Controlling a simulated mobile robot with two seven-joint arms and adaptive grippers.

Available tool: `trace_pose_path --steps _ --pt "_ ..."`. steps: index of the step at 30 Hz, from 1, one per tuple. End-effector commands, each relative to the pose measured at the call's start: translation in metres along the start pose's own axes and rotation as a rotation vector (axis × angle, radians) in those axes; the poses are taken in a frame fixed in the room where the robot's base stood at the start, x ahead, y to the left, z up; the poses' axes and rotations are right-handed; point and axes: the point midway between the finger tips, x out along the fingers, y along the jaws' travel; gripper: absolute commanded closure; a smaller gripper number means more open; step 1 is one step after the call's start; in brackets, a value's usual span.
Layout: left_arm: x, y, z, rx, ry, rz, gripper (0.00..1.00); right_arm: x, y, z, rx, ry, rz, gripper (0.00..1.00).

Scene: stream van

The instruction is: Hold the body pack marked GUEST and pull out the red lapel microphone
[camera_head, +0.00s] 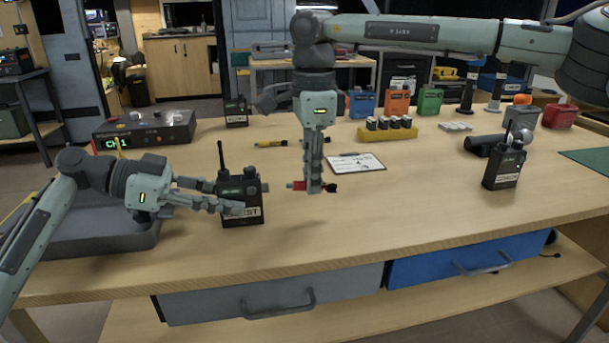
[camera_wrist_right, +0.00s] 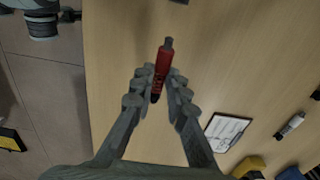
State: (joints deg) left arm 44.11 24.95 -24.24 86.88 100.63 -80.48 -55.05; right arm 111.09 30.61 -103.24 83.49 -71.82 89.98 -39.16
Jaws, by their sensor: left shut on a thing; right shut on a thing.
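The dark body pack (camera_head: 250,190) stands upright on the table, with a short antenna and a white label (camera_head: 253,212) on its front. The fingers hide part of the label; the letters "EST" show. My left gripper (camera_head: 232,205) is shut on this pack from the left. The red lapel microphone (camera_head: 298,186) is in my right gripper (camera_head: 315,188), which points down to the right of the pack and is shut on it. A gap shows between microphone and pack. In the right wrist view the red microphone (camera_wrist_right: 165,62) is pinched between the fingertips (camera_wrist_right: 160,88).
Another labelled pack (camera_head: 505,167) stands at the right, and one (camera_head: 236,112) at the back. A grey tray (camera_head: 90,232) lies under my left arm. A clipboard (camera_head: 357,162) lies behind my right gripper. The front middle of the table is clear.

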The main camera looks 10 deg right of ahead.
Motion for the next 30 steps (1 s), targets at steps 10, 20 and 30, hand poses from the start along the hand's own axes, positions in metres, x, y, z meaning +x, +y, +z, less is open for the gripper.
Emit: trace_pose_path --steps 10,20,30 --pt "0.0003 0.0003 0.0001 0.0 0.0 0.001 1.0 -0.0002 0.0003 -0.0117 -0.002 0.0 0.0 1.0" --pt "0.0002 0.0002 0.0001 0.0 0.0 0.001 0.46 -0.0003 0.0001 -0.0114 -0.001 0.0 0.0 1.0" --pt "-0.0064 -0.0004 0.0003 0.0 -0.001 -0.001 0.46 -0.0004 0.0001 -0.0114 -0.001 0.0 0.0 1.0"
